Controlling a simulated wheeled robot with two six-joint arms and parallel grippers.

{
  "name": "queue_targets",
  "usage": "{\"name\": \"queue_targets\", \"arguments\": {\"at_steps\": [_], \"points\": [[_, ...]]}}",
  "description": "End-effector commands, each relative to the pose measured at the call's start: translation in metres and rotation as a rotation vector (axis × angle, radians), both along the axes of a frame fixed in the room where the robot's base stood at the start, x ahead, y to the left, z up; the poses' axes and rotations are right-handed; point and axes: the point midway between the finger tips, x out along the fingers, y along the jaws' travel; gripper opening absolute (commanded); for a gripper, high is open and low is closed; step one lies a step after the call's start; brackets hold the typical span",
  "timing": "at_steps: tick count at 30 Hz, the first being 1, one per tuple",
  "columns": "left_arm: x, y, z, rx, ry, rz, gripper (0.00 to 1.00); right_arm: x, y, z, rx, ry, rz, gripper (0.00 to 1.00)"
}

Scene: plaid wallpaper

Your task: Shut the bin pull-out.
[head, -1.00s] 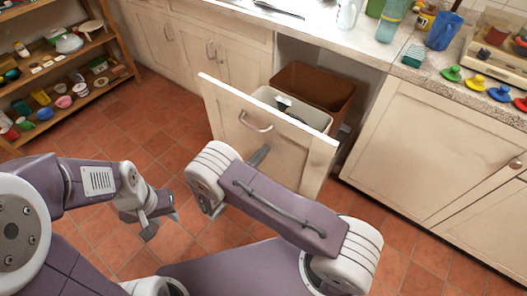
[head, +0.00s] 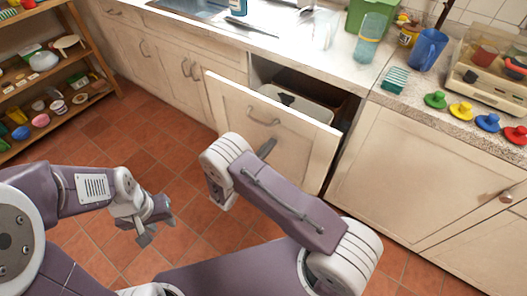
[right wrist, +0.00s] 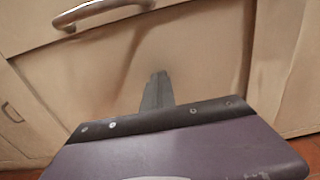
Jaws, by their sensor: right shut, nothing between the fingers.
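The bin pull-out's cream front panel (head: 235,107) stands partly out from the cabinet under the counter. A gap behind it shows the pale bin (head: 312,107) with a dark thing on it; most of the rest is hidden under the counter. The panel has a metal bar handle (head: 263,122), which also shows in the right wrist view (right wrist: 100,10). My right gripper (head: 266,148) is shut and empty, its tips at the panel's face below the handle. The right wrist view shows its fingers (right wrist: 158,88) against the panel, seemingly touching. My left gripper (head: 155,225) looks open and empty, over the floor.
Closed cabinets flank the pull-out. A wooden shelf (head: 85,88) stands at the left. The tiled floor (head: 130,130) between is clear.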

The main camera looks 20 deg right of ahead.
Motion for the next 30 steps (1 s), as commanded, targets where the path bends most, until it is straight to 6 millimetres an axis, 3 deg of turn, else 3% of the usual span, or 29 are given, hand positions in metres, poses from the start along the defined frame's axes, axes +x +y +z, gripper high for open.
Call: {"name": "queue_targets", "arguments": {"at_steps": [8,18,30], "points": [[0.0,0.0,-0.008,0.0,0.0,0.0,0.36,0.041,-0.056,-0.002,0.001,-0.001,-0.007,0.0],[0.0,0.0,-0.031,0.0,0.0,0.0,0.36,0.096,-0.126,-0.004,0.0,-0.004,-0.006,0.0],[0.0,0.0,-0.054,0.0,0.0,0.0,0.36,0.136,-0.175,-0.002,0.0,-0.003,-0.001,0.0]]}}
